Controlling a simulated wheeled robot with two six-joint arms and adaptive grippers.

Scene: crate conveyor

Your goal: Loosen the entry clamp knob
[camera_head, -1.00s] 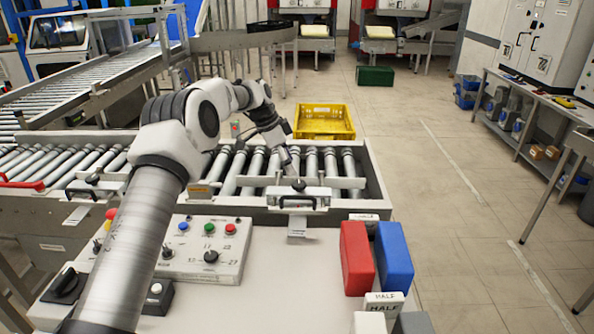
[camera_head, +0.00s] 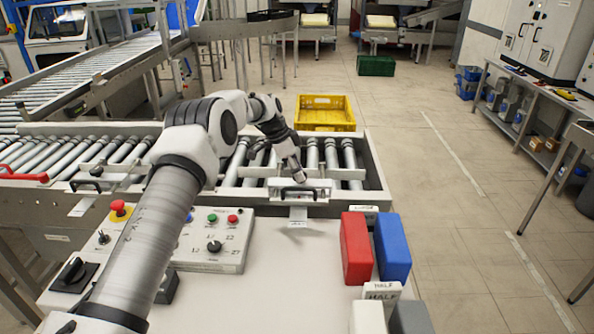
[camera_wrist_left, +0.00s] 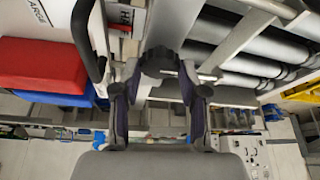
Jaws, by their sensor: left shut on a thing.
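My left gripper (camera_head: 298,177) reaches down to the clamp (camera_head: 313,185) on the near rail of the roller conveyor, on the right. In the left wrist view, its fingers (camera_wrist_left: 161,72) are shut around a dark, scalloped knob (camera_wrist_left: 162,58). In the head view the gripper mostly hides this knob. The clamp's black curved handle (camera_wrist_left: 88,40) is beside the fingers in the wrist view. A second clamp with a dark knob (camera_head: 97,171) sits further left on the rail; no gripper is at it. My right gripper is not in view.
A control panel (camera_head: 235,227) with buttons and a red stop button (camera_head: 118,207) stand on the near table. Red (camera_head: 356,250) and blue (camera_head: 393,250) blocks stand right of the clamp. A yellow crate (camera_head: 325,112) is behind the conveyor.

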